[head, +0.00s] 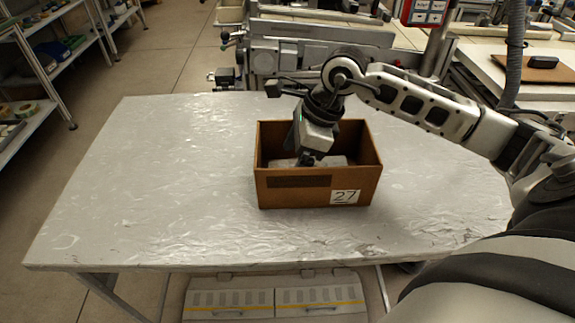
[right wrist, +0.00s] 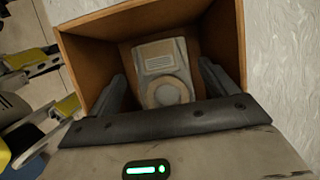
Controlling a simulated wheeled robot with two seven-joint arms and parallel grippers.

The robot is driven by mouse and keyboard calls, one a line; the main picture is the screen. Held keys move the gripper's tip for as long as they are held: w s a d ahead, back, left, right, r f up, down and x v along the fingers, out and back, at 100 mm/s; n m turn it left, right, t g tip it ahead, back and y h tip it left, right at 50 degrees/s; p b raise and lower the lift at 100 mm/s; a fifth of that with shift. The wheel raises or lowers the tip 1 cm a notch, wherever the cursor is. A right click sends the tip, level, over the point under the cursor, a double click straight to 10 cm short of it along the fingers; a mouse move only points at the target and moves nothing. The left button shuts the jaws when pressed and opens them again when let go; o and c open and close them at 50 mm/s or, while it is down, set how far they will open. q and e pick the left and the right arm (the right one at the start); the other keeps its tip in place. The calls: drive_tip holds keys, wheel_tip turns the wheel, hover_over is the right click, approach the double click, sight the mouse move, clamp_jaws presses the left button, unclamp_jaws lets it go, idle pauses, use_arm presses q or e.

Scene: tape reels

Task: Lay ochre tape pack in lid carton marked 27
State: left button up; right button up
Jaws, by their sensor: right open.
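The open cardboard carton (head: 278,198) with a white label marked 27 (head: 344,197) stands on the table. My right gripper (head: 304,160) reaches down into it and is open. In the right wrist view a tape pack (right wrist: 160,58) lies inside the carton, greyish tan with a pale label and a round reel shape; its colour is hard to judge as ochre in this light. My right fingers (right wrist: 164,88) stand apart on either side of its near part, and I cannot tell whether they touch it. In the head view the carton's front wall and my gripper hide much of it. My left gripper is not in view.
The grey, wrinkled tabletop (head: 150,180) is clear to the left of the carton. Shelving (head: 45,60) stands at the far left. A metal machine (head: 310,45) stands behind the table. The carton's walls rise close around my right gripper.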

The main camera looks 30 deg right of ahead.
drive_tip(key=v, duration=0.9)
drive_tip(key=shift+b, duration=0.3)
drive_tip(key=shift+a, duration=0.1)
